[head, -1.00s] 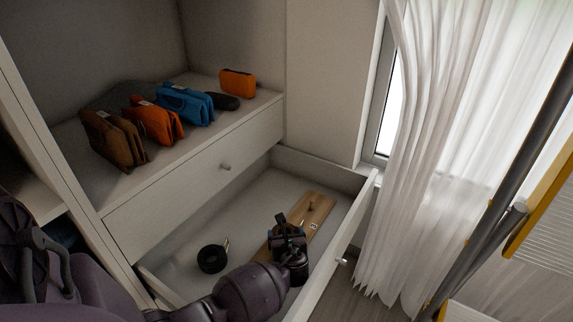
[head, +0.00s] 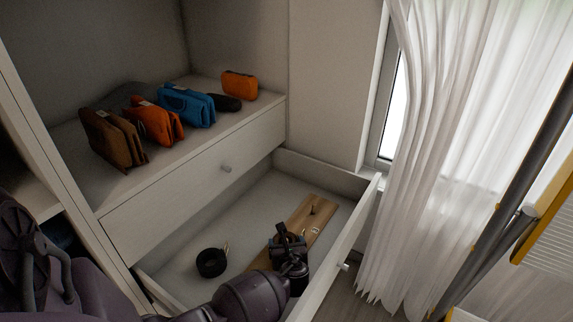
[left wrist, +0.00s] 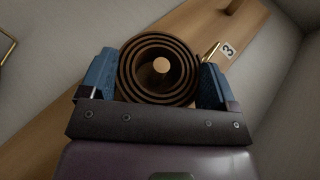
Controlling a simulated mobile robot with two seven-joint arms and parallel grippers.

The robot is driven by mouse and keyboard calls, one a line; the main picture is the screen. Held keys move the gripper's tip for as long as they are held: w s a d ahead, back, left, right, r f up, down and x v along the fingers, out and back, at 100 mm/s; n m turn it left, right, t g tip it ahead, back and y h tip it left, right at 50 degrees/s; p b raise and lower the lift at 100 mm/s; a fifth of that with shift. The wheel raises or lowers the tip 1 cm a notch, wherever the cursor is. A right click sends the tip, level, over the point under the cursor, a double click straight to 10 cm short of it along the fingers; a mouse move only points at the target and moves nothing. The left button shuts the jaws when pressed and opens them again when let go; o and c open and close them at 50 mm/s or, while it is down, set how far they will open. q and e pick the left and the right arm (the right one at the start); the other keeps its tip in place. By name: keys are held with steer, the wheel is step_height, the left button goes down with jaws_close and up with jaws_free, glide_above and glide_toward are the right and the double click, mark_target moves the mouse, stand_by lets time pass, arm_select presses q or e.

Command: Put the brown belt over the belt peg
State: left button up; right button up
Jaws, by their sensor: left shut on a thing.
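The brown belt (left wrist: 128,72) is a round coil seen from above in the left wrist view. My left gripper (left wrist: 159,80) is shut on it, with a blue fingertip on each side. The pale round top of a belt peg (left wrist: 161,65) shows inside the coil's centre. I cannot tell whether the coil is around the peg or still above it. The wooden peg board (head: 322,207) lies in the open drawer. In the head view my left gripper (head: 288,240) is over the board's near part and mostly hides the belt. My right gripper is not in view.
A black coiled belt (head: 210,263) lies in the drawer, left of the board. Another peg (head: 313,209) stands on the board's far part, near a label. The drawer's front wall (head: 335,254) is close to my gripper. Several pouches (head: 185,104) stand on the shelf above.

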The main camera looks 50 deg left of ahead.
arm_select(q)
steer(key=o, duration=0.8)
steer(key=shift+o, duration=0.2)
steer(key=shift+r, duration=0.1)
steer(key=shift+r, duration=0.35)
step_height(320, 180, up, 19)
steer(key=p, duration=0.9)
steer(key=shift+p, duration=0.35)
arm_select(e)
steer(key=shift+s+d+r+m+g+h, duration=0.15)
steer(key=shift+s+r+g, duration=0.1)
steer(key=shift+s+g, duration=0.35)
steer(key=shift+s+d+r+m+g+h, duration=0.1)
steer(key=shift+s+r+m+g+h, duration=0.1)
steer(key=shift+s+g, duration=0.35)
arm_select(q)
steer(key=shift+r, duration=0.1)
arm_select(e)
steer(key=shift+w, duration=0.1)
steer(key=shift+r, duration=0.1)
